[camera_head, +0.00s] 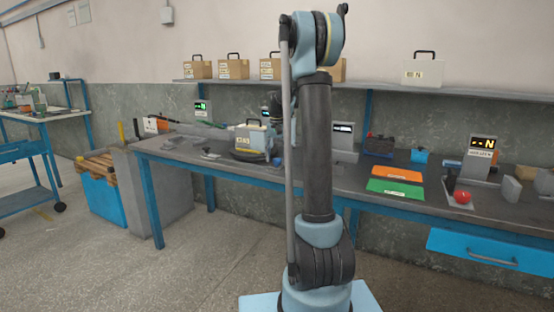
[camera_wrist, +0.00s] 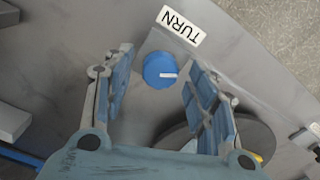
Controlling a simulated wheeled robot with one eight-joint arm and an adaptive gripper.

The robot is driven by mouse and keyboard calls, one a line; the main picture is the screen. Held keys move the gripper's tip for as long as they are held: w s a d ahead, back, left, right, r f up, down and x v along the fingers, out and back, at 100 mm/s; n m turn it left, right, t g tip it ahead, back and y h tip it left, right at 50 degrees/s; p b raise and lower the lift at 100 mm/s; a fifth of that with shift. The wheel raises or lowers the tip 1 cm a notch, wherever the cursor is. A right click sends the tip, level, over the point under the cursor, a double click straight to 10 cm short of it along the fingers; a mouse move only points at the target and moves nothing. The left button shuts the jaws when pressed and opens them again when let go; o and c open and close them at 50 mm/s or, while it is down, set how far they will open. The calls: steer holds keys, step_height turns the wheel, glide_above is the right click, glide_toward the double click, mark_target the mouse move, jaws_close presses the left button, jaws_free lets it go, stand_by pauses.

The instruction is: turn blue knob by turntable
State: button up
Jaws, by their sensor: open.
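The blue knob (camera_wrist: 160,70) is round with a white mark on its face. It sits on a grey plate beside a white TURN label (camera_wrist: 181,25). My gripper (camera_wrist: 159,58) is open, with one finger on each side of the knob in the wrist view. Gaps show between the knob and both fingers; I cannot tell its height above the knob. The dark round turntable (camera_wrist: 262,138) is partly hidden behind the right finger. In the head view the turntable (camera_head: 247,157) bears a grey case (camera_head: 252,139). My arm hides part of the bench there.
The workbench (camera_head: 220,166) holds small displays, an orange mat (camera_head: 402,173), a green mat (camera_head: 394,188) and a red ball-like object (camera_head: 462,197). A shelf (camera_head: 460,90) with several cases runs above. Floor is clear before the bench.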

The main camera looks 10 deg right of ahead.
mark_target(277, 159)
step_height(277, 159, up, 12)
steer(key=shift+f, duration=0.2)
stand_by(0.4)
steer(key=s+f+n+t, duration=0.1)
steer(key=s+f, duration=0.1)
steer(key=s, duration=1)
steer(key=s+f+n, duration=0.1)
steer(key=s+f, duration=0.1)
steer(key=s, duration=1.1)
steer(key=s+f+n+t, duration=0.1)
steer(key=s+f, duration=1.6)
steer(key=s, duration=0.2)
steer(key=shift+s+f+n, duration=0.15)
steer(key=shift+f+n, duration=0.05)
steer(key=shift+n, duration=0.1)
